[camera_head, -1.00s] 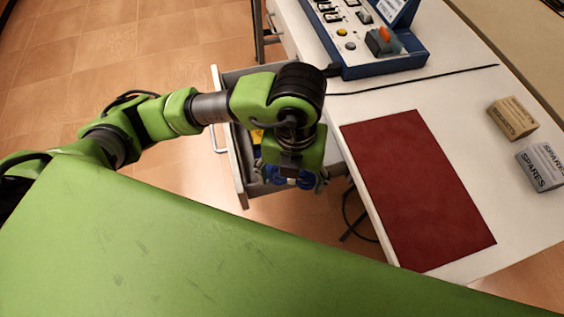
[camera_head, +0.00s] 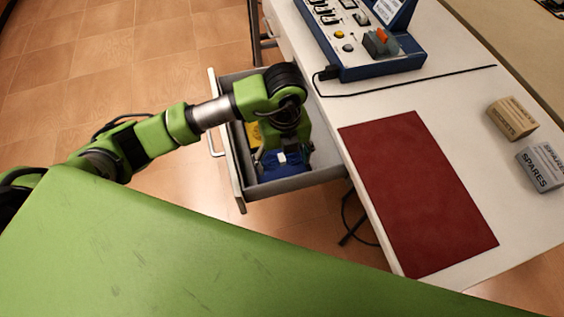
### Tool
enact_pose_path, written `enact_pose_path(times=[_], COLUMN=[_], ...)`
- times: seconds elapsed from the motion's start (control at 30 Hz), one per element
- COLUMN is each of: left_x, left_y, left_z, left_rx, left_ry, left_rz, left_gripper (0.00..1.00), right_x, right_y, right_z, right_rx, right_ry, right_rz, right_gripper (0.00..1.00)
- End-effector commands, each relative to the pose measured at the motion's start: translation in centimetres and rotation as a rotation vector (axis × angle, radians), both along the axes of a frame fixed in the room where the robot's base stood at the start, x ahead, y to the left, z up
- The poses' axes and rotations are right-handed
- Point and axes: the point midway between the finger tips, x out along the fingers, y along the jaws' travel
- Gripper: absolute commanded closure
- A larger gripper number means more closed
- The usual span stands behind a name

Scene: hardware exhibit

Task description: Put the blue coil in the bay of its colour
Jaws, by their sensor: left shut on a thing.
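My left gripper (camera_head: 283,152) is over the open drawer (camera_head: 301,183), pointing down into it. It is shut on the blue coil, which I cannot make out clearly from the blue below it. A blue bay (camera_head: 284,169) shows in the near end of the drawer, right under the gripper, with a small white patch at the fingers. I cannot tell whether the coil touches the bay's floor. A yellow bay (camera_head: 253,134) lies beyond it, partly hidden by my arm. My right gripper is out of view.
The drawer's front with its handle (camera_head: 214,141) faces left. The white bench (camera_head: 350,107) carries a dark red mat (camera_head: 418,190), a blue control panel (camera_head: 375,63), a black cable, a tan box (camera_head: 512,118) and a grey SPARES box (camera_head: 542,167). The middle of the mat is clear.

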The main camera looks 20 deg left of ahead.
Motion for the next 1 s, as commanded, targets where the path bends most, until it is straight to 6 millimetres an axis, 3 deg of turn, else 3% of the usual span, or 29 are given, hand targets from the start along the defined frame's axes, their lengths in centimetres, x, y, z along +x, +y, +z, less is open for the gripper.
enact_pose_path(times=[0.1,0.33,0.53,0.93,0.97,1.0], left_x=[1.1,2.0,2.0,2.0,2.0,2.0], left_y=[0.6,1.2,1.2,1.1,1.1,1.1], left_z=[-1.5,-2.8,-5.5,-6.3,-6.2,-6.1], left_rx=[0.0,0.001,0.002,0.0,0.0,0.0], left_ry=[0.0,0.0,0.001,-0.001,-0.001,-0.001], left_rz=[0.001,0.001,0.0,-0.001,-0.001,-0.001], left_gripper=[0.52,0.52,0.52,0.52,0.23,0.21], right_x=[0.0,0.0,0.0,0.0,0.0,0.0], right_y=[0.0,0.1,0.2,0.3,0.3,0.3], right_z=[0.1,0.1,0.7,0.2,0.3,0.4], right_rx=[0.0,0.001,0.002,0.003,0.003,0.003], right_ry=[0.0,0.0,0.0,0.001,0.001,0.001], right_rz=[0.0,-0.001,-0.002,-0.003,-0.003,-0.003], right_gripper=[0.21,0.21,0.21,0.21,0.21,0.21])
